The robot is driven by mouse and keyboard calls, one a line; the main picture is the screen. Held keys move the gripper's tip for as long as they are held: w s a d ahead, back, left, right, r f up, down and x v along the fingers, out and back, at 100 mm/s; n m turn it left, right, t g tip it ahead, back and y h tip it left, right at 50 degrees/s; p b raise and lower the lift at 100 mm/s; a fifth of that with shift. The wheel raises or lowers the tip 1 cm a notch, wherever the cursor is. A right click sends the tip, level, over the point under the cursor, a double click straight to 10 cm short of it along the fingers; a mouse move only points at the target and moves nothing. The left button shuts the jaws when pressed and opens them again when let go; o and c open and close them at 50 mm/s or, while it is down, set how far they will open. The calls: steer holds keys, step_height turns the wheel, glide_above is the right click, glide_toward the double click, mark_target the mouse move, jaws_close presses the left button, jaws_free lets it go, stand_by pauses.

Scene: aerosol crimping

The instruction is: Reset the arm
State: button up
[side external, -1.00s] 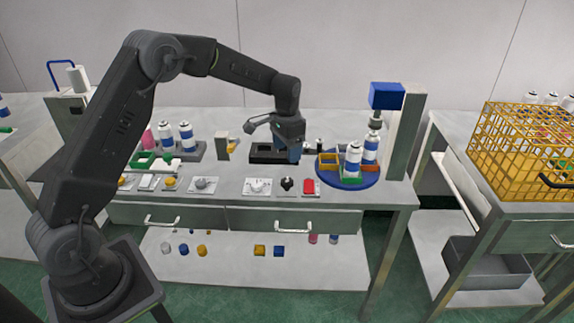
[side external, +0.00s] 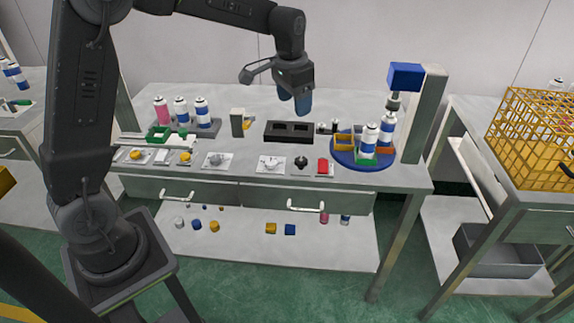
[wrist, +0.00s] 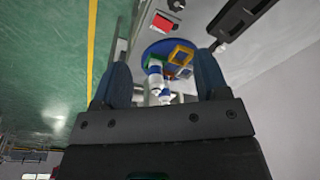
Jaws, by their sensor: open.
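My gripper (side external: 292,104) hangs above the back middle of the workbench in the side view, over the black block with square openings (side external: 289,131). Its blue fingers are apart and nothing shows between them. In the wrist view my gripper (wrist: 161,80) is open, with one finger at each side. Beyond the fingers are the blue round turntable (wrist: 150,52) and white-and-blue cans (wrist: 155,72). In the side view the turntable (side external: 345,158) stands at the right of the bench, clear of my gripper.
A post with a blue head (side external: 405,76) rises behind the turntable. Several cans (side external: 181,112) stand in a grey rack at the left. Controls, including a red button (side external: 323,166), line the front edge. A yellow wire basket (side external: 535,135) sits on the right table. Space around the raised gripper is clear.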

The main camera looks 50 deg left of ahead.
steer(key=s+d+r+t, duration=0.1)
steer(key=s+d+r, duration=0.15)
steer(key=s, duration=0.35)
steer(key=s+d+r+t, duration=0.1)
steer(key=s+d+r, duration=0.1)
steer(key=s+r, duration=0.35)
steer(key=s+d+f+n+t, duration=0.1)
steer(key=s+d+f+t, duration=0.1)
steer(key=s, duration=1.2)
steer(key=shift+s+f+n, duration=0.3)
steer(key=shift+f+n, duration=0.1)
steer(key=shift+f, duration=0.1)
